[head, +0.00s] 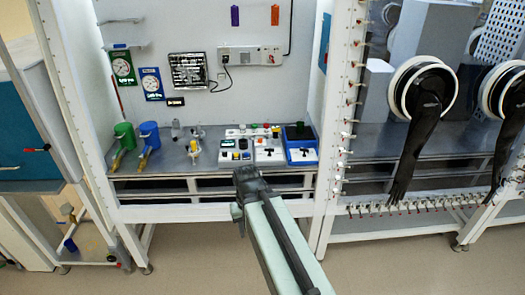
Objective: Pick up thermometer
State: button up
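I cannot make out a thermometer for certain. A thin red rod (118,97) stands upright near the wall at the left of the bench, below a green dial gauge (122,68). A blue dial gauge (151,84) hangs beside it. My gripper (242,208) is at the end of my arm, in front of the bench's front edge in the picture. It is well to the right of the rod and gauges and apart from them. Its fingers are small and dark, so I cannot tell whether they are open or shut, and I see nothing held.
The bench (190,165) bears green (124,136) and blue (149,135) containers at the left. Control boxes (252,146) and a blue device (300,146) stand at the right. A white frame post (335,130) and black gloves (415,130) are farther right. The floor in front is clear.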

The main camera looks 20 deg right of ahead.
aim_at(275, 130)
jog(key=z, duration=0.45)
jog(key=k, duration=0.35)
jog(key=u, duration=1.2)
jog(key=i, duration=2.1)
jog(key=z, duration=0.75)
